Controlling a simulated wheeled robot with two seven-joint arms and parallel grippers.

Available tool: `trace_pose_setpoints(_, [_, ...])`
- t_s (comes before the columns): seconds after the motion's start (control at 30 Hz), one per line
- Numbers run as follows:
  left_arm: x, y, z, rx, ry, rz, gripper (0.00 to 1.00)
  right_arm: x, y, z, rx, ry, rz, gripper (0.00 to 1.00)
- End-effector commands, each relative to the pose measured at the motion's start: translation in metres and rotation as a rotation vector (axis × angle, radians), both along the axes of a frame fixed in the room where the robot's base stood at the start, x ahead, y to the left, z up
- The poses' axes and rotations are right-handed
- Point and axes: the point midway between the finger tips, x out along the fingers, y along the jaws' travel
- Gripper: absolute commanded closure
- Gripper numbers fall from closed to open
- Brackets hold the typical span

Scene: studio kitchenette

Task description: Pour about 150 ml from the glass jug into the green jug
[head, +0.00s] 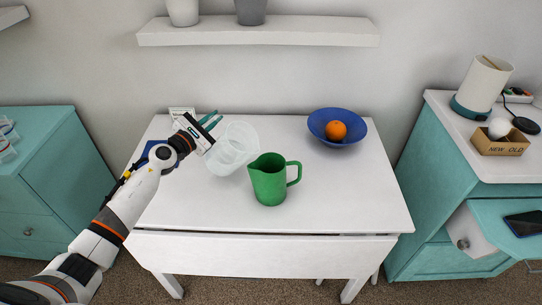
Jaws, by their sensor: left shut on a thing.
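The clear glass jug (232,147) is held up and tilted by my left gripper (208,138), its top toward the upper right. The gripper is shut on it at its left side; the exact grip point is hard to make out. The green jug (268,182) stands upright on the white table (330,205), just right of and below the glass jug in the picture. Its spout points left and its handle right. The inside of the green jug and any stream between the jugs cannot be made out. My right gripper is not in view.
A blue bowl (318,127) with an orange (335,130) stands at the table's back right. A blue object (146,154) and a small white box (181,112) lie behind my left arm. A shelf (260,32) is on the wall. The table's front right is clear.

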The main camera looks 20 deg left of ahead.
Motion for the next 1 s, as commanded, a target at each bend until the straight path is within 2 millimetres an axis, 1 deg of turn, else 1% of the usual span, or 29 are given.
trace_pose_setpoints(0.03, [0.0,-0.003,0.01,0.014,-0.011,0.001,1.0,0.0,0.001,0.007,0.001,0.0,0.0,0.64])
trace_pose_setpoints(0.3, [-0.003,-0.012,0.027,0.122,-0.039,0.001,1.0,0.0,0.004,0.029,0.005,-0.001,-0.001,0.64])
trace_pose_setpoints(0.8, [-0.006,-0.027,0.057,0.32,-0.086,0.002,1.0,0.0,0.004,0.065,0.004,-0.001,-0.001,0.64])
trace_pose_setpoints(1.0, [-0.007,-0.032,0.063,0.376,-0.099,0.002,1.0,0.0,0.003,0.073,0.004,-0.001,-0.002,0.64])
